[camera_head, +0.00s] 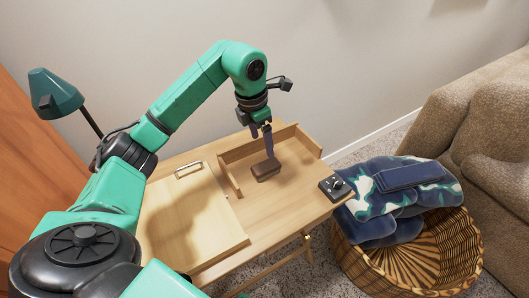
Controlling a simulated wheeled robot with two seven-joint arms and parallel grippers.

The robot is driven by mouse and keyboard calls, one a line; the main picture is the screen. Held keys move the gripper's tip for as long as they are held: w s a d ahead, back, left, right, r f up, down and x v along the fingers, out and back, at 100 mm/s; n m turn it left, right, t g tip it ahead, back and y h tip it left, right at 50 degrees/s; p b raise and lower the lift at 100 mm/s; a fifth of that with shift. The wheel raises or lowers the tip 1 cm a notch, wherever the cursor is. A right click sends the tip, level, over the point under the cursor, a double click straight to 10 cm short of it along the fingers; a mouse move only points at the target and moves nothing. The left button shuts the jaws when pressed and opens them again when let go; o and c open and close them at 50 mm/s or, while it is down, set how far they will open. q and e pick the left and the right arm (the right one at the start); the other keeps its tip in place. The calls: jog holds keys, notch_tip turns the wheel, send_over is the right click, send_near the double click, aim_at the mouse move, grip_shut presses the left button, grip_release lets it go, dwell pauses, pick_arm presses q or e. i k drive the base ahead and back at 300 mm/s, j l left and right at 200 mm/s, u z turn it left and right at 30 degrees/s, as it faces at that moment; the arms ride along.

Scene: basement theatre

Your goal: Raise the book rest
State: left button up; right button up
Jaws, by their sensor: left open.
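The book rest (190,222) looks to be the flat light-wood panel on the left of the wooden desk, lying flat, with a small metal-framed piece (189,169) near its far edge. My left gripper (268,149) points down over the desk's far right part, to the right of the panel and apart from it. Its jaws are open, just above or beside a small brown block (266,170); I cannot tell whether they touch it. My right gripper is not in view.
The desk (270,225) has a low wooden ledge (258,144) at the back right. A small black device (335,188) sits at its right corner. A wicker basket (462,255) with folded blue fabric (405,195) stands right, before a brown sofa (490,125). A green lamp (55,94) is left.

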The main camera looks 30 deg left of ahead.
aim_at(187, 222)
jog(key=k+l, duration=0.5)
jog(key=k, duration=0.15)
jog(key=k+l, duration=0.55)
jog(key=k, duration=0.15)
